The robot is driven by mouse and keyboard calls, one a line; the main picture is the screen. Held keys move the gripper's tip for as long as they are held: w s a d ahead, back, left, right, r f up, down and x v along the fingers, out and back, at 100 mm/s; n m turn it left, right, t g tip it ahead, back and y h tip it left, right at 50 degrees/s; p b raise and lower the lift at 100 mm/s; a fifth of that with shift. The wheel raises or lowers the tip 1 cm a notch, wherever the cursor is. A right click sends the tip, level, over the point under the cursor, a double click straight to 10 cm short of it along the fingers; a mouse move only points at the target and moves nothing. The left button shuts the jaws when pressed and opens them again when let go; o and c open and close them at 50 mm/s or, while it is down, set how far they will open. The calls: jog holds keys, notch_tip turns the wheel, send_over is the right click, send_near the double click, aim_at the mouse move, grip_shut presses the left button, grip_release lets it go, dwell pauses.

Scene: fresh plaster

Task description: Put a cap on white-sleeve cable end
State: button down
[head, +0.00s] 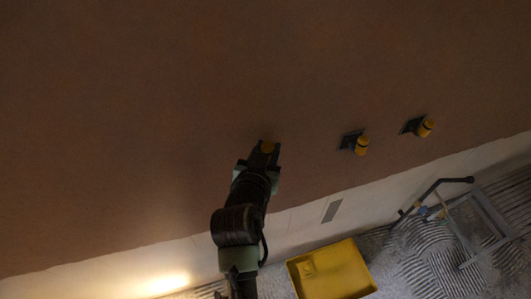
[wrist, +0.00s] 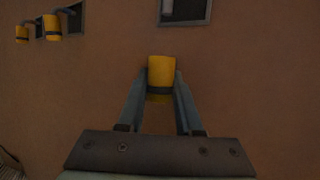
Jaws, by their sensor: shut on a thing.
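My gripper (wrist: 162,84) is shut on a yellow cap (wrist: 161,70) with a dark band; the head view shows my gripper (head: 264,156) against the brown wall with the cap (head: 268,146) at its tip. In the wrist view a dark wall box (wrist: 198,14) sits at the top edge, ahead and slightly right of the cap. A pale, whitish cable end (wrist: 167,8) shows at this box, partly cut off by the frame. The held cap is apart from it in the picture. In the head view I cannot make out this box; my gripper seems to hide it.
Two other wall boxes, (head: 349,140) and (head: 410,125), have cable ends with yellow caps (head: 362,146) and (head: 426,127) on them. A yellow tray (head: 368,280) with something yellow in it lies on the floor. A grey metal frame (head: 485,225) stands at right.

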jog(key=shift+w+a+f, duration=0.15)
jog(key=shift+w+a, duration=0.05)
jog(key=shift+s+d+f+b, duration=0.2)
jog(key=shift+d+f+b, duration=0.15)
jog(key=shift+f+b, duration=0.15)
jog(key=shift+w+a+f+b, duration=0.1)
jog(key=shift+a+f+b, duration=0.05)
jog(key=shift+f+b, duration=1.95)
jog(key=shift+f, duration=0.4)
jog(key=shift+f, duration=0.15)
jog(key=shift+f+b, duration=0.4)
jog(key=shift+b, duration=0.1)
jog(key=c, duration=0.5)
grip_release()
